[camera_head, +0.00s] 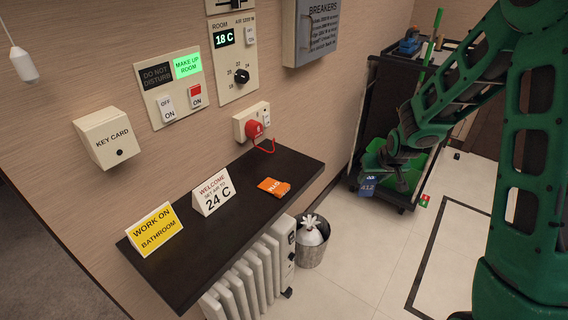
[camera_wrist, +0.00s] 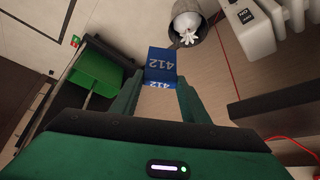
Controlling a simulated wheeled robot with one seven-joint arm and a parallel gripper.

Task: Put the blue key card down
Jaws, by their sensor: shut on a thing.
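The blue key card (camera_head: 368,185), marked 412, is held in the air by my gripper (camera_head: 386,172). In the wrist view the blue card (camera_wrist: 160,64) sits between the fingertips of my gripper (camera_wrist: 159,88), with its number showing upside down. My gripper is shut on it. In the head view the card is in front of the dark cart, to the right of the shelf and above floor level.
A dark shelf (camera_head: 217,243) carries a yellow sign (camera_head: 155,232), a white sign (camera_head: 213,193) and an orange card (camera_head: 273,187). A key card box (camera_head: 109,138) is on the wall. A radiator (camera_head: 250,278) and bin (camera_head: 312,246) stand below. The cart (camera_head: 372,110) is behind my gripper.

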